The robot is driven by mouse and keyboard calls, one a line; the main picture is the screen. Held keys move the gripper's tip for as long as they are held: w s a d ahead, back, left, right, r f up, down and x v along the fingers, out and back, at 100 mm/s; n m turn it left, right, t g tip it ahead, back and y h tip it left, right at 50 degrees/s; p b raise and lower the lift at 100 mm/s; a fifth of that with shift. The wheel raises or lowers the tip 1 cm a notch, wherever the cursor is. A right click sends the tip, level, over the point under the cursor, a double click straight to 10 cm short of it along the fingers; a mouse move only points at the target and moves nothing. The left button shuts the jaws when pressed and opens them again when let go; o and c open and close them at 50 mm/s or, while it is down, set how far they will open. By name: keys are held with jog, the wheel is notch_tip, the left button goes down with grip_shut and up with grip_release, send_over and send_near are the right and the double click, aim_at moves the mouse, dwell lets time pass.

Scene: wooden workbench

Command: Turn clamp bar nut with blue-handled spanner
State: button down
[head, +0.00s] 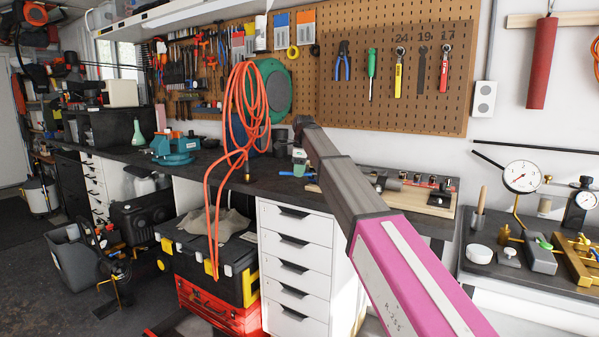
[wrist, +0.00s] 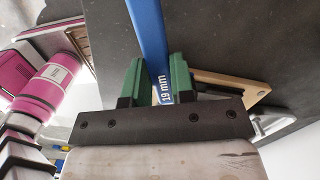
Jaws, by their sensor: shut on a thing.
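In the wrist view, my gripper (wrist: 156,78) has its green fingers closed on the blue handle of a spanner (wrist: 150,30). The handle is marked 19 mm and runs up out of the top of the picture, so the spanner's head is hidden. In the head view, my arm crosses the bench and I cannot make out the gripper or the held spanner. A wooden board (head: 436,209) with a row of small metal fittings lies on the bench right of my arm. I cannot tell which fitting is the clamp bar nut.
A pegboard (head: 350,105) carries a yellow-handled spanner (head: 399,75), a red-handled spanner (head: 445,70), pliers and a green screwdriver. A dark shape hangs under the 19 label. An orange hose (head: 240,110) hangs left of my arm. Dial gauges (head: 521,177) stand at right.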

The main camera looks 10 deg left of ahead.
jog(key=shift+s+n, duration=0.35)
jog(key=shift+n, duration=0.15)
jog(key=shift+r, duration=0.15)
jog(key=shift+r, duration=2.65)
jog(key=shift+s, duration=0.1)
